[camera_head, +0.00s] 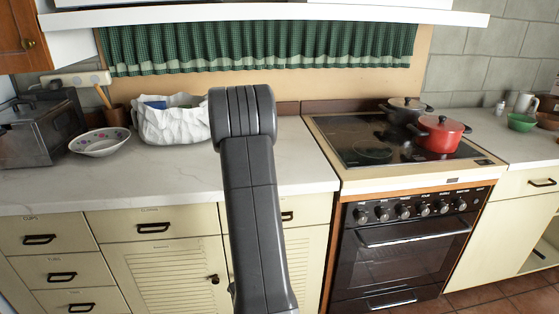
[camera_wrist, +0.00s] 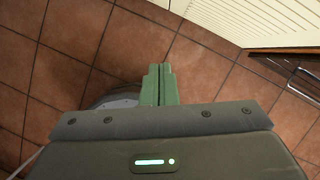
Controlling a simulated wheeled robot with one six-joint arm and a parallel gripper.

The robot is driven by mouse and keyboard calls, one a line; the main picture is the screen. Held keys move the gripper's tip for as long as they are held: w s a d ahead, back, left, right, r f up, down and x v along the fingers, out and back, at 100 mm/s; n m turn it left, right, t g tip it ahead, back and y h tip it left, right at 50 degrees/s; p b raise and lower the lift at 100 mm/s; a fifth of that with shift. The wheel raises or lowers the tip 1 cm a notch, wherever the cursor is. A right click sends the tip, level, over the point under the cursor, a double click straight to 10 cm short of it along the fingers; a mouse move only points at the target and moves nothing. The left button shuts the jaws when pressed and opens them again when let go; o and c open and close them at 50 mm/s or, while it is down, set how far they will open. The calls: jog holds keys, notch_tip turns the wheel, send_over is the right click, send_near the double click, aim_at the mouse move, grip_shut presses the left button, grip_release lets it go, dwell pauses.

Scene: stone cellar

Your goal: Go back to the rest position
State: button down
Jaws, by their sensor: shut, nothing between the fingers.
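My gripper (camera_wrist: 160,72) shows in the wrist view as two green fingers side by side, shut with nothing between them. It points down over a brown tiled floor (camera_wrist: 60,60). Nothing touches the fingers. In the head view my dark grey arm stands upright in the middle, in front of the counter; the gripper itself does not show there.
A white counter (camera_head: 60,188) carries a patterned bowl (camera_head: 99,141), a crumpled white bag (camera_head: 172,121) and a toaster oven (camera_head: 38,133). Right of it stands a stove (camera_head: 408,240) with a red pot (camera_head: 440,134) and a dark pot (camera_head: 405,110). Cream cupboard fronts (camera_wrist: 275,20) lie close ahead.

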jog(key=s+d+n+g+b, duration=0.1)
jog(key=s+d+n+b, duration=0.1)
jog(key=s+d, duration=0.3)
jog(key=s+d+n+g+y+b, duration=0.1)
jog(key=s+d+n+b, duration=0.2)
jog(key=d, duration=1.1)
jog(key=s+n, duration=0.1)
jog(key=s, duration=0.2)
jog(key=shift+s+n+b, duration=0.2)
jog(key=shift+n+b, duration=0.1)
jog(key=shift+n, duration=0.1)
jog(key=shift+a, duration=0.1)
